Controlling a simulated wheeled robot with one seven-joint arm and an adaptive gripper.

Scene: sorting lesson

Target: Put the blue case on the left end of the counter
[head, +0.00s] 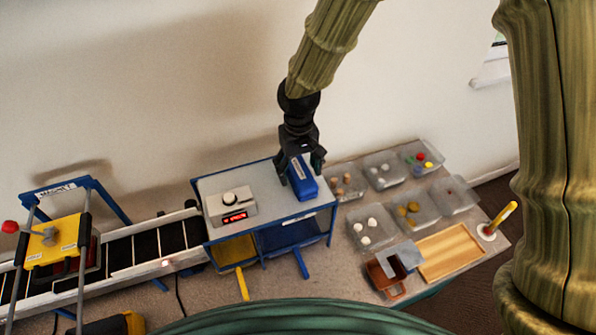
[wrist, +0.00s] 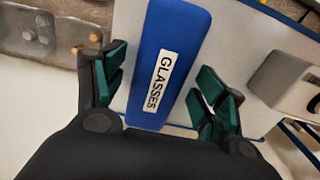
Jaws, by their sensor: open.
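The blue case (head: 304,186) lies on the right part of a grey stand top (head: 265,185) with blue edges and legs. In the wrist view the case (wrist: 178,38) carries a white label reading GLASSES. My gripper (head: 299,166) is open over the case's far end. In the wrist view the green-padded fingers of my gripper (wrist: 163,92) stand on either side of the case, with gaps to both sides. I cannot tell how far down the fingers reach.
A white box with a dial and red display (head: 232,207) stands on the left part of the stand top. Clear bins (head: 383,170) of small items, a wooden tray (head: 448,252) and a brown box (head: 386,280) are to the right. A conveyor (head: 130,252) runs left.

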